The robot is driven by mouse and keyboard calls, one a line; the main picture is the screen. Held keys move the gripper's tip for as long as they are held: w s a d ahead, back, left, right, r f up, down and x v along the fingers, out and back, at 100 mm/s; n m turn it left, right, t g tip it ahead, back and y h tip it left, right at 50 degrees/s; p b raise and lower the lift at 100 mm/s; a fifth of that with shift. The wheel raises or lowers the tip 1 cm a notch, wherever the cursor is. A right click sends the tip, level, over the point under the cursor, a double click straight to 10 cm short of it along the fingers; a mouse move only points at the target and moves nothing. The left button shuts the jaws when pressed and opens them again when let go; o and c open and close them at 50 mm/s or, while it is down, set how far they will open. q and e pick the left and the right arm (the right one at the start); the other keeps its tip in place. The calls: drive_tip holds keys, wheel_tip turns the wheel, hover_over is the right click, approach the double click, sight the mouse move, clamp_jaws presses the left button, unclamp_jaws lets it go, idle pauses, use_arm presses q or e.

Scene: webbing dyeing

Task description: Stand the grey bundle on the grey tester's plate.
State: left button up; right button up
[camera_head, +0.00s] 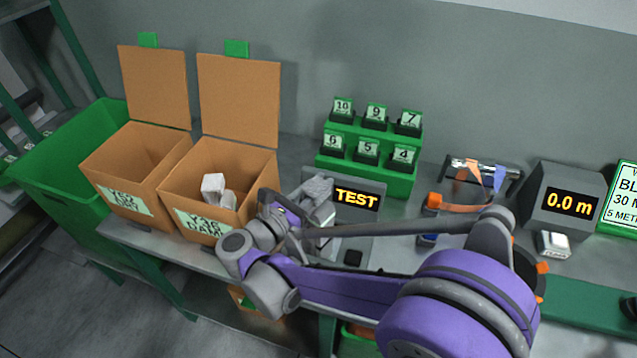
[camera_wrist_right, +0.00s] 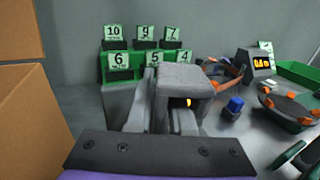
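The grey bundle (camera_head: 318,188) is a rough grey block in my right gripper, beside the left edge of the tester's display. In the right wrist view the bundle (camera_wrist_right: 187,78) sits at the fingers, which look closed on it. My right gripper (camera_head: 308,212) reaches in over the tester from the right. The grey tester (camera_head: 357,198) shows a yellow TEST display. Its plate is mostly hidden by my gripper and arm, so I cannot tell whether the bundle touches it. My left gripper is not in view.
Two open cardboard boxes (camera_head: 137,160) stand left; the right one (camera_head: 262,180) holds pale bundles (camera_head: 213,187). A green numbered rack (camera_head: 370,150) stands behind the tester. An orange strap device (camera_head: 460,200) and a 0.0 m display unit (camera_head: 568,200) are right. A green bin (camera_head: 65,160) is far left.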

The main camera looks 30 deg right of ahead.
drive_tip(key=shift+o, duration=1.4)
drive_tip(key=shift+r, duration=0.1)
drive_tip(key=shift+a+r, duration=0.15)
drive_tip(key=v, duration=1.1)
drive_tip(key=shift+a, duration=0.35)
drive_tip(key=shift+s, duration=0.15)
drive_tip(key=o, duration=0.9)
